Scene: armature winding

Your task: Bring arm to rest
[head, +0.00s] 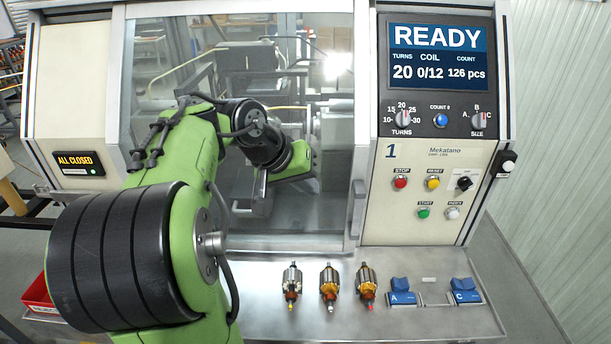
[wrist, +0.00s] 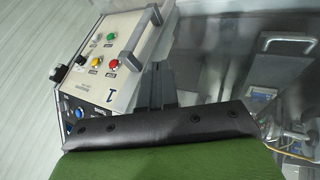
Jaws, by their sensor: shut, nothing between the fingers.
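My arm, green with black joints, reaches up in front of the winding machine's window (head: 300,75) in the head view and bends to the right. My gripper (wrist: 169,84) shows as dark fingers beyond the black-edged green link in the wrist view. It is shut and empty. In the head view I cannot make it out clearly near the bent arm. The wrist view shows the control panel (wrist: 115,60) upside down at the left, apart from the fingers.
Three armatures (head: 329,283) lie in a row on the metal shelf (head: 430,325), with blue blocks marked A (head: 402,297) and C (head: 466,295) to their right. The screen (head: 437,58) reads READY, 0/12. A red bin (head: 38,296) is lower left.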

